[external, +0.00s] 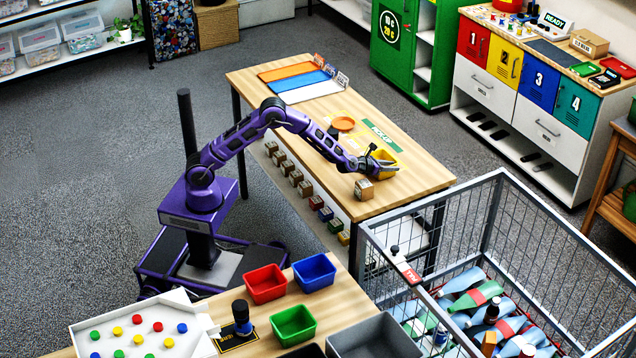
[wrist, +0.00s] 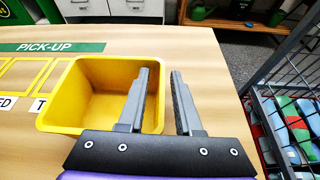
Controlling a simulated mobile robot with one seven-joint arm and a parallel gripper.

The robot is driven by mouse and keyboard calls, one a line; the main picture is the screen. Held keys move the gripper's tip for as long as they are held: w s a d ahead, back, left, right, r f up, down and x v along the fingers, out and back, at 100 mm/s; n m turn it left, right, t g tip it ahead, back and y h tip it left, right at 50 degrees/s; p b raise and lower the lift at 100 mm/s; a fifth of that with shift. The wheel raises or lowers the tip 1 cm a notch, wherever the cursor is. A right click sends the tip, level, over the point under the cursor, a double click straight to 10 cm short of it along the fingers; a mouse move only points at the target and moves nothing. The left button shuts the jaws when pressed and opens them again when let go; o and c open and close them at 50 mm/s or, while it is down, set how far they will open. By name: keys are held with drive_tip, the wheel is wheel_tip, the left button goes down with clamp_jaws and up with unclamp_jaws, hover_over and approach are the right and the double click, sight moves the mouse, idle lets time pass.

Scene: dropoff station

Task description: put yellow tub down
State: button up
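The yellow tub (external: 383,168) is at the right part of the long wooden table, beside the green PICK-UP strip. In the wrist view the empty-looking tub (wrist: 88,80) is upright, and it appears to rest on the tabletop. My gripper (wrist: 164,72) is at the tub's right wall, one finger over the inside and the other outside. A gap shows between the fingers, so it looks open around the wall. In the external view my gripper (external: 384,158) partly covers the tub.
The wooden table (external: 420,172) also holds a small cardboard box (external: 364,189), an orange dish (external: 343,123) and coloured mats (external: 302,82). The green PICK-UP strip (wrist: 60,47) lies behind the tub. A wire cage of bottles (external: 490,250) stands close to the table's right end.

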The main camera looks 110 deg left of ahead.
drive_tip(key=v, duration=1.2)
drive_tip(key=shift+a+r, duration=0.1)
